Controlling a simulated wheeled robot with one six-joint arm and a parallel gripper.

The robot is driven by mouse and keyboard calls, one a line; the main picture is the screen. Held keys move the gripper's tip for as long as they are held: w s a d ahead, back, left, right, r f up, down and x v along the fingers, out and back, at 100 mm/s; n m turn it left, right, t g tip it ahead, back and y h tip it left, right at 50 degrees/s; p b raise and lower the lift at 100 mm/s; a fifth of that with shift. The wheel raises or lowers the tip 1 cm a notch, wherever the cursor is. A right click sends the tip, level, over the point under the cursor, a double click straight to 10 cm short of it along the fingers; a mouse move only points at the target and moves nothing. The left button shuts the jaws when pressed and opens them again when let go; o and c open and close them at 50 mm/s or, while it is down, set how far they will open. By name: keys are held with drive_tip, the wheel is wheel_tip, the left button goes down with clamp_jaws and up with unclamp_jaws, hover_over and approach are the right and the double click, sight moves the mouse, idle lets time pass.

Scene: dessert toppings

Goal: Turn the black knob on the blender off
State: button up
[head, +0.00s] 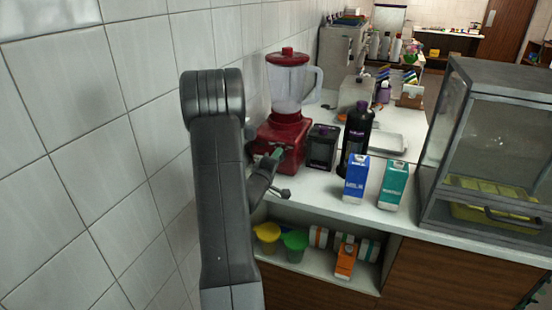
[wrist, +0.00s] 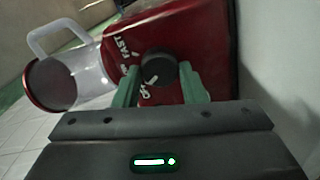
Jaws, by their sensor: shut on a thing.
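The red blender (head: 277,135) with a clear jug (head: 290,86) and red lid stands on the counter against the tiled wall. It also shows tilted in the wrist view (wrist: 205,40). Its black knob (wrist: 157,70) is on the red base, with the lettering "FAST" beside it and other lettering partly hidden. My gripper (wrist: 158,82) has its green fingers on both sides of the knob and is shut on it. In the head view my gripper (head: 275,156) is at the blender's front, and my arm partly hides that area; the knob is not visible there.
A dark box (head: 321,148), a dark bottle (head: 356,135), a blue carton (head: 355,178) and a teal carton (head: 393,185) stand right of the blender. A glass case (head: 490,140) is further right. Cups and cartons sit on the shelf (head: 310,268) below.

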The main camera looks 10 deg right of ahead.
drive_tip(key=shift+n, duration=0.8)
drive_tip(key=o, duration=1)
drive_tip(key=shift+s+a+f, duration=0.1)
drive_tip(key=b+v, duration=0.1)
drive_tip(key=v, duration=1.2)
drive_tip(key=shift+s+a+b, duration=0.2)
drive_tip(key=shift+s+b, duration=0.05)
drive_tip(key=shift+b, duration=0.05)
drive_tip(key=shift+w+d, duration=0.1)
